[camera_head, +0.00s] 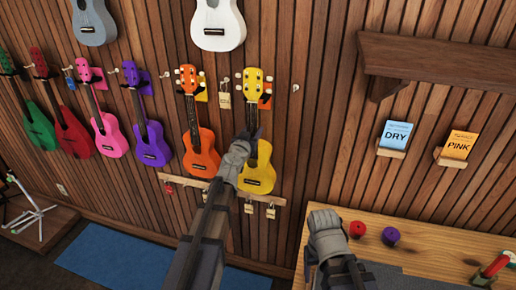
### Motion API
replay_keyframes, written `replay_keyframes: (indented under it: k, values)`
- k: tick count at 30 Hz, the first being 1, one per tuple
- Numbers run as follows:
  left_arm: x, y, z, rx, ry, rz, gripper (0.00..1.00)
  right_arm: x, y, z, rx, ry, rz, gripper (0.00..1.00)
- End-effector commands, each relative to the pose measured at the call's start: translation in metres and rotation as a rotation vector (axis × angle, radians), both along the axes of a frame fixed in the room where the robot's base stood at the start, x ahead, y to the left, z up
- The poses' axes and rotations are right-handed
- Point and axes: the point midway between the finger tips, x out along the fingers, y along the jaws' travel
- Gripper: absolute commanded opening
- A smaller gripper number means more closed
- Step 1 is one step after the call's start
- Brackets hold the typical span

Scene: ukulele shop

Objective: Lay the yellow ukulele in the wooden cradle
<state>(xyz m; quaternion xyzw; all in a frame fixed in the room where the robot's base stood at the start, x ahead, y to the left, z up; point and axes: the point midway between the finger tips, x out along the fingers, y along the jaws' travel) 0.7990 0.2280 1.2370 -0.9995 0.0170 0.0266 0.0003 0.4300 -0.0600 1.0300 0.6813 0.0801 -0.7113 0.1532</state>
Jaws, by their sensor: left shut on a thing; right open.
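The yellow ukulele (258,173) is upright against the slatted wall, at the right end of the row. Its headstock is at the wall hanger, and I cannot tell whether it still rests on it. My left gripper (253,135) is shut on the ukulele's neck, just above the body, and hides part of the neck and the body's left edge. My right gripper (324,217) is open and empty, near the left end of the wooden workbench. I cannot make out the wooden cradle in this view.
The orange ukulele (201,150) hangs close on the left, with several others beyond. Small padlocks hang from a rail (222,192) below. The workbench (420,243) holds red and purple round items. A wooden shelf (440,58) and two card holders are at right.

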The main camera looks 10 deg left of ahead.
Motion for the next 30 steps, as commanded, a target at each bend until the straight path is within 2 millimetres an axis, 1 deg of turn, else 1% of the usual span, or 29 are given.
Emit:
replay_keyframes:
  k: [30]
  values:
    - [-0.049, 0.002, 0.000, -0.001, 0.000, 0.000, 0.00, 0.000, 0.000, 0.000, 0.000, 0.000, 0.000, 0.68]
